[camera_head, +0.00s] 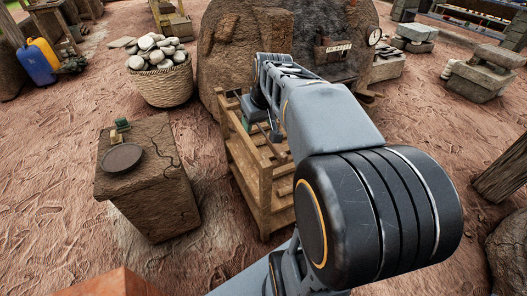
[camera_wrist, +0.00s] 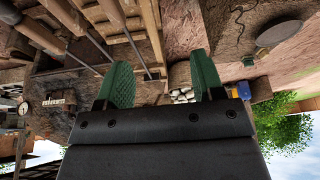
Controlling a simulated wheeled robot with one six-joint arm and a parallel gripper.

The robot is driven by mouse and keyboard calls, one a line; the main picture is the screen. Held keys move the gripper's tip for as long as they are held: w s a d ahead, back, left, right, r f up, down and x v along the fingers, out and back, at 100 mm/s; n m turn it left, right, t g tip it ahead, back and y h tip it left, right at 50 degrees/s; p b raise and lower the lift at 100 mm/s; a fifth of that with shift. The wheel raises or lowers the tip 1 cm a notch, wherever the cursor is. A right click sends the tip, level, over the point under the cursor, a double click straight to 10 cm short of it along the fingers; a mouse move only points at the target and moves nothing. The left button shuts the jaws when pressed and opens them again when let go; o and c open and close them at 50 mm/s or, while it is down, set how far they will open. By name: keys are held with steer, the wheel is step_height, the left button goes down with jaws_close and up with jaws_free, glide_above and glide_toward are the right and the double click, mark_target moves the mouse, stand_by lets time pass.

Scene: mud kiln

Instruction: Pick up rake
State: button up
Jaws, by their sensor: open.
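A wooden rack (camera_head: 262,215) stands in the middle of the head view, below and around my gripper (camera_head: 260,129). Long-handled tools show beside the green fingers in the wrist view, with wooden handles (camera_wrist: 118,18) and thin dark shafts (camera_wrist: 140,58). I cannot tell which one is the rake, and no rake head is clearly visible. My gripper (camera_wrist: 163,84) is open, with its fingers spread and nothing seen held between them. My arm hides much of the rack's right side in the head view.
A mud block (camera_head: 165,200) with a dark round plate (camera_head: 122,158) stands left of the rack. A basket of stones (camera_head: 163,84) is behind it. The large mud kiln (camera_head: 225,45) rises behind the rack.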

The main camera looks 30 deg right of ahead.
steer(key=shift+m, duration=0.3)
steer(key=w+d+f+b, duration=0.1)
steer(key=d+f+b, duration=0.2)
steer(key=f, duration=0.2)
steer(key=w+d+f+b, duration=0.2)
steer(key=d+f+b, duration=0.2)
steer(key=f, duration=0.1)
steer(key=w+d+f+b, duration=0.2)
steer(key=d+f+b, duration=0.1)
steer(key=f, duration=0.2)
steer(key=shift+w+d, duration=0.2)
steer(key=shift+d, duration=0.1)
steer(key=shift+t, duration=0.3)
steer(key=shift+b+x, duration=1.8)
steer(key=shift+x, duration=1.35)
steer(key=shift+d+f, duration=0.15)
steer(key=shift+f, duration=0.1)
jaws_close()
steer(key=shift+r, duration=0.1)
